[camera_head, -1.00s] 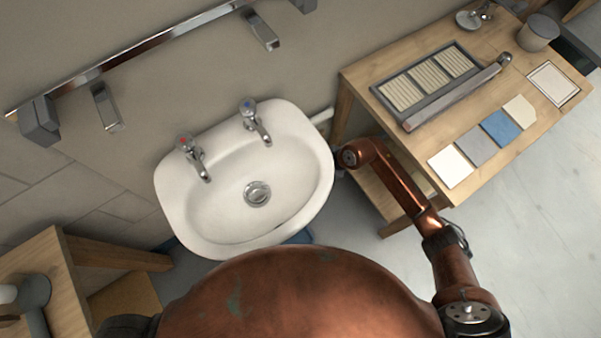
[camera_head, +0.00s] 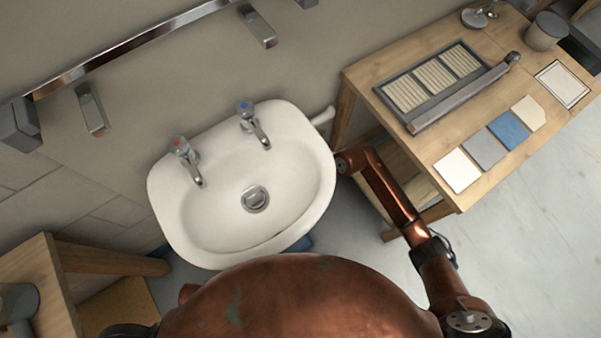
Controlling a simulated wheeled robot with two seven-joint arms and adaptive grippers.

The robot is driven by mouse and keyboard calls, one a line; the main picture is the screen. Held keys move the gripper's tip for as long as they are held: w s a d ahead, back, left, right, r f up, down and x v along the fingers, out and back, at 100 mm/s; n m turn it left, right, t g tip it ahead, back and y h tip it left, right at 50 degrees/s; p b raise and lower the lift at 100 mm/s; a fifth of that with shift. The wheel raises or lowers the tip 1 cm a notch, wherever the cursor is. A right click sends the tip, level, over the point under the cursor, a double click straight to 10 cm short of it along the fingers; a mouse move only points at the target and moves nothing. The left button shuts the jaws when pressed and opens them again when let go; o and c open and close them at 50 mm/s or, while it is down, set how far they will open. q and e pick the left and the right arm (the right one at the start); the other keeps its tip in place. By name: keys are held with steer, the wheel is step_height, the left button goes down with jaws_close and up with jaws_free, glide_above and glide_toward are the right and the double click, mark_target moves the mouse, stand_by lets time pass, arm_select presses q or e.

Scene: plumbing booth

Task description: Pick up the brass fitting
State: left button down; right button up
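I cannot make out a brass fitting in the head view. My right arm reaches in from the lower right, and its far visible joint is beside the right rim of the white sink (camera_head: 300,205). Whatever lies beyond that joint is hidden, so my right gripper does not show. My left gripper is not in view; only a dark part of my body shows at the bottom left.
A wooden table (camera_head: 455,192) at the right holds a grey tray (camera_head: 411,126), colour sample cards (camera_head: 508,129) and a grey cup (camera_head: 545,31). The sink has two taps (camera_head: 187,160). Another wooden table (camera_head: 52,290) stands at lower left. A metal rail (camera_head: 130,47) crosses the wall.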

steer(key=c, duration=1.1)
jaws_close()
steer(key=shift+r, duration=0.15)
